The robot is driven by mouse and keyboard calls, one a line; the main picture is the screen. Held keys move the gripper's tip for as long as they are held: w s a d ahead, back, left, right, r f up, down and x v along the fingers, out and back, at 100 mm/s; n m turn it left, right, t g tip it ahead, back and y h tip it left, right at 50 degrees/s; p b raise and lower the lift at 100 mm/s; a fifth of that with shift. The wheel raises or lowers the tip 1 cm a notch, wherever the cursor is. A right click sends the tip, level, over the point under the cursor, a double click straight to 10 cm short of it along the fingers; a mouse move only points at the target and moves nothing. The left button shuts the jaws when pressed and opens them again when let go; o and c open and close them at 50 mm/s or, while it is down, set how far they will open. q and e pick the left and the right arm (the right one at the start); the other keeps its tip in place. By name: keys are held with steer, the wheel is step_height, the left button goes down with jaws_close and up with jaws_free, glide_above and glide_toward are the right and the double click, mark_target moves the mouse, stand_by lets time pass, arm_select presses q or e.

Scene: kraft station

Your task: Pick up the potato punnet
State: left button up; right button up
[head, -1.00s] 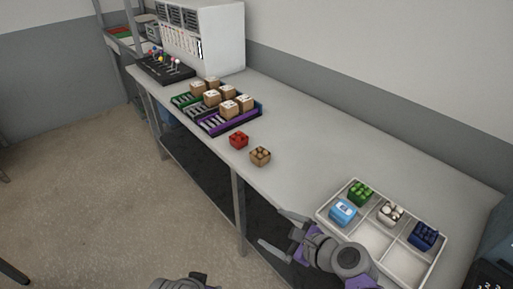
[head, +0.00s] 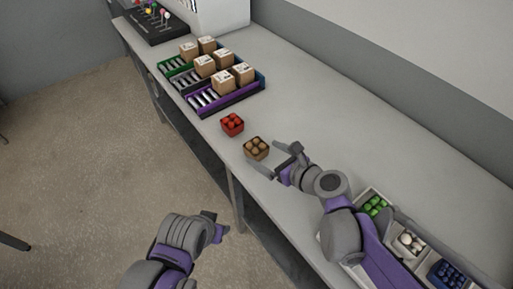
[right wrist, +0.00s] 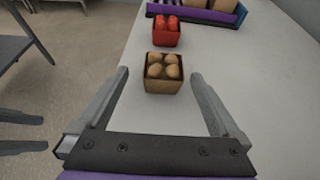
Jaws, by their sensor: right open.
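The potato punnet (head: 256,149) is a small brown box with several round tan potatoes, standing upright on the grey table. It also shows in the right wrist view (right wrist: 164,76), ahead and between the finger lines. My right gripper (head: 268,159) is open and empty, its fingertips close to the punnet's right side in the head view. In the right wrist view the open right gripper (right wrist: 160,82) has a finger on either side, with the punnet at or just beyond the tips. My left gripper (head: 217,226) is off the table's front edge; its jaws are unclear.
A red punnet (head: 232,125) stands just beyond the potato punnet. Further back are roller racks (head: 232,105) with several cartons. A white tray (head: 372,188) with green, white and blue punnets lies under my right arm. The table's back side is clear.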

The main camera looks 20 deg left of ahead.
mark_target(262, 150)
steer(key=shift+d+f+x, duration=0.1)
steer(key=shift+d+x, duration=0.05)
steer(key=shift+x, duration=1.4)
steer(key=shift+d+f+x, duration=0.1)
steer(key=shift+f+x, duration=0.05)
steer(key=shift+x, duration=1.45)
steer(key=shift+w+r, duration=0.1)
steer(key=shift+w, duration=0.05)
steer(key=c, duration=1.4)
